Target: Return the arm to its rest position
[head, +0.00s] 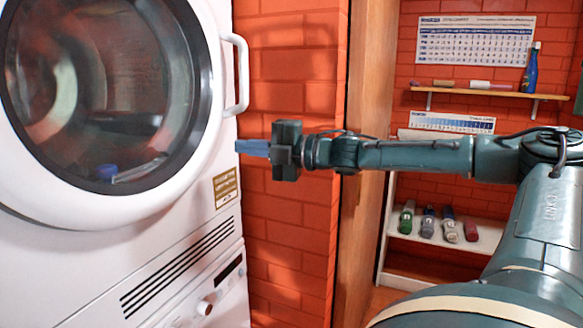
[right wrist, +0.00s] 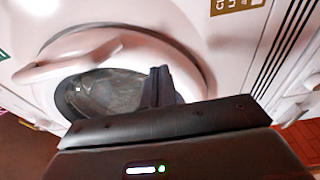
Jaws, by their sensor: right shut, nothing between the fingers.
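My right gripper (head: 252,148) is at the middle of the head view, its blue fingers together and empty, pointing left at the side of a white front-loading machine. The right arm (head: 420,155) stretches in from the right, nearly level. In the right wrist view the closed fingers (right wrist: 158,85) stand in front of the machine's round door (right wrist: 110,90). The door (head: 105,95) looks closed, with a white handle (head: 240,75) just above the gripper. Whether the fingers touch the machine I cannot tell. My left gripper is out of view.
A second white panel with a knob (head: 205,307) is below the machine. A wooden post (head: 372,120) stands behind the arm. A wall shelf (head: 490,93) holds a blue bottle (head: 530,70). A lower white shelf (head: 440,240) holds several small items.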

